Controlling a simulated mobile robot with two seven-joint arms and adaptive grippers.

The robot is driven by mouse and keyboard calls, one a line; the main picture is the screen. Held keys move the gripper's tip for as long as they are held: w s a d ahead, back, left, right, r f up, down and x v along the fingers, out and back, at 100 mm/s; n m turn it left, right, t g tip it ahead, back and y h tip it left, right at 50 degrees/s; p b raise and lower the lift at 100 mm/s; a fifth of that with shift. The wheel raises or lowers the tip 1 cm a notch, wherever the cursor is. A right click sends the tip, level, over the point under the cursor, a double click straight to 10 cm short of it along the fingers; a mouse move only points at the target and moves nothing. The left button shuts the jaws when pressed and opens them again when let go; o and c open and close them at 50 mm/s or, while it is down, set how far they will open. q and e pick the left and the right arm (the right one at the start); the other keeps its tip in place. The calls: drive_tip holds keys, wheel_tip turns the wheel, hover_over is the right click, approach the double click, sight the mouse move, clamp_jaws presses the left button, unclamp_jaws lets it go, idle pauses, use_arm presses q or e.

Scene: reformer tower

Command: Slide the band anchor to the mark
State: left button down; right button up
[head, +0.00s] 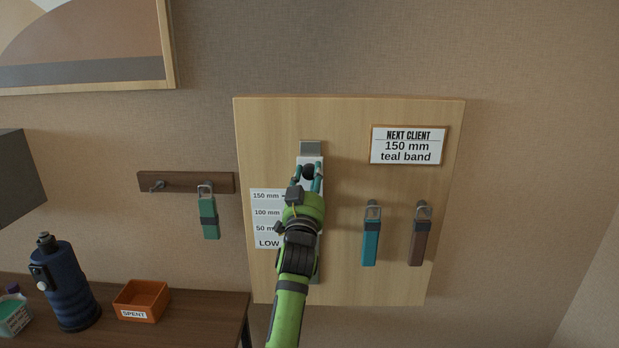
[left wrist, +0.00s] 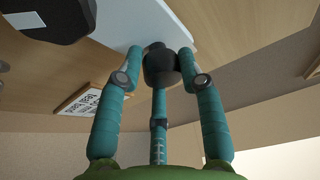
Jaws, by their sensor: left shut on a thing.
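My left gripper (head: 306,182) has teal fingers closed around a dark round knob (head: 308,170) on the band anchor. The knob also shows between the fingers in the left wrist view (left wrist: 158,63). A pale plate (left wrist: 140,22) lies behind it. The anchor is on a vertical rail with a grey end piece (head: 310,147) above it. My arm covers most of the rail. The white scale (head: 266,220) at the left reads 150 mm, 100 mm, 50 mm and LOW. The knob appears above the 150 mm line (head: 267,196) in the picture; its exact alignment is unclear. My right gripper is not in view.
The card (head: 408,146) reads "NEXT CLIENT 150 mm teal band". A teal band (head: 371,238) and a brown band (head: 420,238) hang on the board (head: 345,275). A green band (head: 209,216) hangs at left. A blue bottle (head: 66,285) and an orange SPENT tray (head: 141,301) stand below.

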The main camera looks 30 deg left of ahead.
use_arm(q)
drive_tip(key=c, duration=0.9)
unclamp_jaws()
drive_tip(key=shift+s+a+r, duration=0.1)
drive_tip(key=shift+r, duration=0.25)
drive_tip(key=shift+o, duration=0.2)
drive_tip(key=shift+f, duration=0.1)
drive_tip(key=shift+s+f, duration=0.15)
drive_tip(key=v, duration=1.1)
drive_tip(key=shift+s, duration=0.3)
